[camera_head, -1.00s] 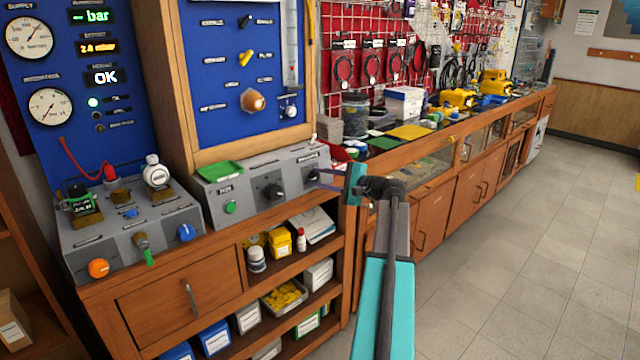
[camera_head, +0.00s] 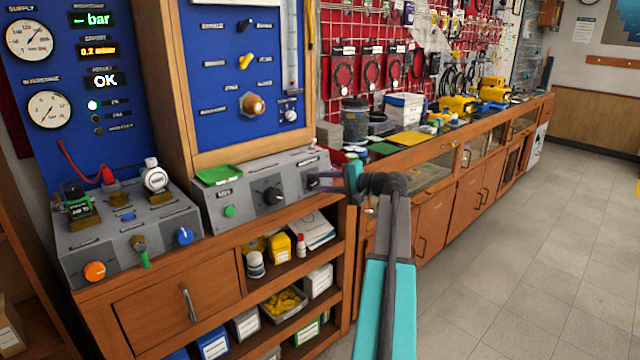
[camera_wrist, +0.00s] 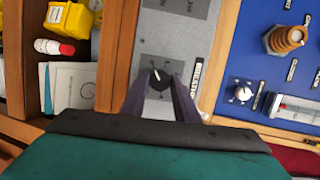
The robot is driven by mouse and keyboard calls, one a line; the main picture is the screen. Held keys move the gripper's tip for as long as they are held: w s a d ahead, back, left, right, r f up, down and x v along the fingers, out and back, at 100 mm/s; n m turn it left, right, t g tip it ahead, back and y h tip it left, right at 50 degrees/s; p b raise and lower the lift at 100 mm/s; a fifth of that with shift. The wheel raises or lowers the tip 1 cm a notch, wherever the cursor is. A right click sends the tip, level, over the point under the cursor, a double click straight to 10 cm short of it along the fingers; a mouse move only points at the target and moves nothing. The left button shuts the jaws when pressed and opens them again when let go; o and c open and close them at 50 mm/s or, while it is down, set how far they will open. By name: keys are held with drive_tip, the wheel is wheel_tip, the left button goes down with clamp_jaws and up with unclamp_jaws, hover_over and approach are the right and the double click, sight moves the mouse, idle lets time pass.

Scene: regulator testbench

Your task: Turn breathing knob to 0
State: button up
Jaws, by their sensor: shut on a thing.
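The grey control box (camera_head: 240,208) stands on the wooden bench under the blue panel. A dark knob at its right end is mostly hidden by my gripper (camera_head: 319,181) in the head view. In the wrist view, my gripper (camera_wrist: 160,82) has its two dark fingers closed on either side of this round black knob (camera_wrist: 158,92), which has a white pointer mark.
Shelves with boxes and bottles lie below. The floor at right is clear.

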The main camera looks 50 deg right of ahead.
drive_tip(key=o, duration=1.1)
drive_tip(key=shift+c, duration=0.2)
drive_tip(key=shift+s, duration=0.1)
drive_tip(key=v, duration=1.3)
drive_tip(key=shift+s, duration=0.3)
drive_tip(key=shift+d, duration=0.1)
